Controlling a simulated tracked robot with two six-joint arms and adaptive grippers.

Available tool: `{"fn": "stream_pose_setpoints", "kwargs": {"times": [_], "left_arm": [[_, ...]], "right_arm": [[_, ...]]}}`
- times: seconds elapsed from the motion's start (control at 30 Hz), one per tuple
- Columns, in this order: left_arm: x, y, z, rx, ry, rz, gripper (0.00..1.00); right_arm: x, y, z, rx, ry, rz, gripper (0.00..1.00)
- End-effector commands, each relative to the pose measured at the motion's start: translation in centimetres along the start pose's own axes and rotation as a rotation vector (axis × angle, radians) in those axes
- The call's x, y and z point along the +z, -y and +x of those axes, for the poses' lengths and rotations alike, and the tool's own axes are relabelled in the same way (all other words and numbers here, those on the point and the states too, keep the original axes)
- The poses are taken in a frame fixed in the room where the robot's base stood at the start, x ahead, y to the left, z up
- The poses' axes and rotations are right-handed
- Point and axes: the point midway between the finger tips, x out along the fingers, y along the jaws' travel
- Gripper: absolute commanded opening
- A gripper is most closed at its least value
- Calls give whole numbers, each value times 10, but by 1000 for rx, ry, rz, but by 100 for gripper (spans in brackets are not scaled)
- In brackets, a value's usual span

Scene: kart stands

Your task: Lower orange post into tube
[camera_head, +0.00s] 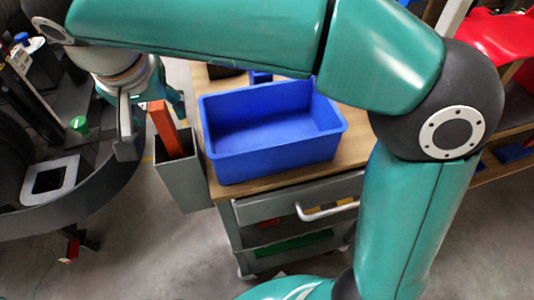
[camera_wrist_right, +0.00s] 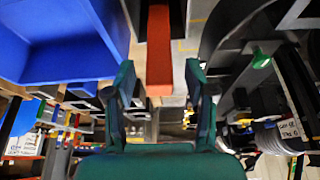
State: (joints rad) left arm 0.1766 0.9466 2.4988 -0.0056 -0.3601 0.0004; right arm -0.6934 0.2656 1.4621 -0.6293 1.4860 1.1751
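The orange post (camera_head: 166,130) stands slightly tilted in the mouth of the grey rectangular tube (camera_head: 181,184). Its lower part is hidden inside the tube. My right gripper (camera_head: 141,118) is just left of and beside the post's upper end. In the right wrist view, the two fingers of my right gripper (camera_wrist_right: 160,80) are spread apart. The orange post (camera_wrist_right: 159,45) shows between and beyond them, with a gap on each side. The grey tube (camera_wrist_right: 179,20) shows partly behind the post. My left gripper is not in view.
A blue bin (camera_head: 272,167) sits on the wooden top of a grey drawer cart (camera_head: 285,205), right beside the tube. A dark kart stand with a green knob (camera_head: 79,124) is at left. Grey floor lies open below the tube.

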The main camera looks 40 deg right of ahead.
Motion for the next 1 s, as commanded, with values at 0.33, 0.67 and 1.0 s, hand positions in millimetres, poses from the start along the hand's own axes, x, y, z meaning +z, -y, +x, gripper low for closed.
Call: {"fn": "stream_pose_setpoints", "kwargs": {"times": [0.33, 0.67, 1.0], "left_arm": [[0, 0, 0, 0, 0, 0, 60], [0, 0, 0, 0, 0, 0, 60], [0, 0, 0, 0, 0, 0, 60]], "right_arm": [[0, 1, -9, -2, -1, 0, 55], [0, 2, -69, -4, -2, 0, 55], [0, 1, -112, 0, 0, -1, 55]]}}
